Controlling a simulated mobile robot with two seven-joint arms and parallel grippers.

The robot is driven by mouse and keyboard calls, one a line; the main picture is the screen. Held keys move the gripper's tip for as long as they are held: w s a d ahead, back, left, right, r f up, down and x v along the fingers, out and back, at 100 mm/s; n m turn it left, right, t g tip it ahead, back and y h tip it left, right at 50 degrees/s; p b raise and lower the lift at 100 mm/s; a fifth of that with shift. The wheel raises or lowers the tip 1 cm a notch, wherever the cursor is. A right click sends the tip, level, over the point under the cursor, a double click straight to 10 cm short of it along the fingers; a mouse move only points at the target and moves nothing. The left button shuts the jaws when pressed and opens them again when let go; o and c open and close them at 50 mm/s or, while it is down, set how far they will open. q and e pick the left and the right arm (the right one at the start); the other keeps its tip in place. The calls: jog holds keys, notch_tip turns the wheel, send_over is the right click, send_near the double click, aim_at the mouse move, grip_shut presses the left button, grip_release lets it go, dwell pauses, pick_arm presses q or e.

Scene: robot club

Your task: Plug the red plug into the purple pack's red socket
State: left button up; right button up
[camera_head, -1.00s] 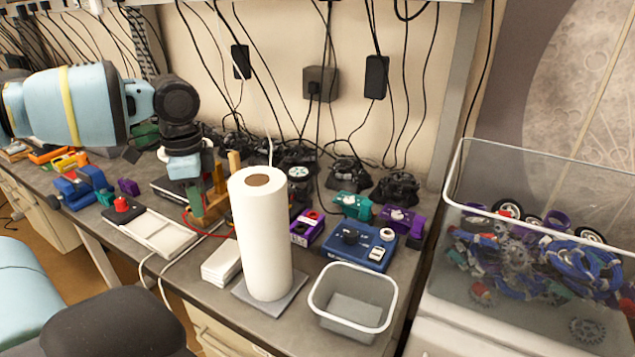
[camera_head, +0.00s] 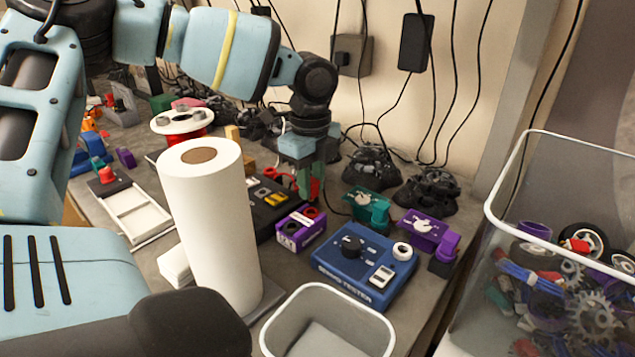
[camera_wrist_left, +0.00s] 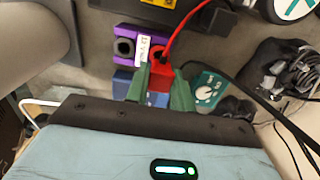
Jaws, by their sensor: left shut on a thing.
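The purple pack (camera_head: 293,236) sits on the bench, its red socket (camera_head: 310,212) and dark socket on top. My left gripper (camera_head: 311,196) is close to the pack's back right, above or behind the red socket. In the left wrist view my green fingers (camera_wrist_left: 163,88) are shut on the red plug (camera_wrist_left: 159,78), whose red cable (camera_wrist_left: 176,35) runs up and right. There the purple pack (camera_wrist_left: 135,64) lies just left of the plug with its dark socket showing; its red socket is hidden. I cannot tell whether plug and pack touch. My right gripper is not seen.
A blue tester (camera_head: 348,277) stands right of the pack, with teal (camera_head: 367,207) and purple (camera_head: 428,229) devices behind. A white paper roll (camera_head: 212,235) stands at left. A grey bin (camera_head: 290,310) is in front. Black cables hang behind.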

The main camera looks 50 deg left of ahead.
pick_arm(q)
jog(key=shift+s+f, duration=0.1)
jog(key=shift+f+b, duration=0.7)
jog(key=shift+f, duration=0.3)
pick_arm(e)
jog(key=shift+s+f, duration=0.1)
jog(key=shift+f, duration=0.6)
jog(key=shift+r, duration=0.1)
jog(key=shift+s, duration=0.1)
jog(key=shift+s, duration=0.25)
pick_arm(q)
jog(key=shift+f, duration=0.1)
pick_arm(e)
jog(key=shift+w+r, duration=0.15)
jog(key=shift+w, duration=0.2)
pick_arm(q)
jog(key=shift+p, duration=0.35)
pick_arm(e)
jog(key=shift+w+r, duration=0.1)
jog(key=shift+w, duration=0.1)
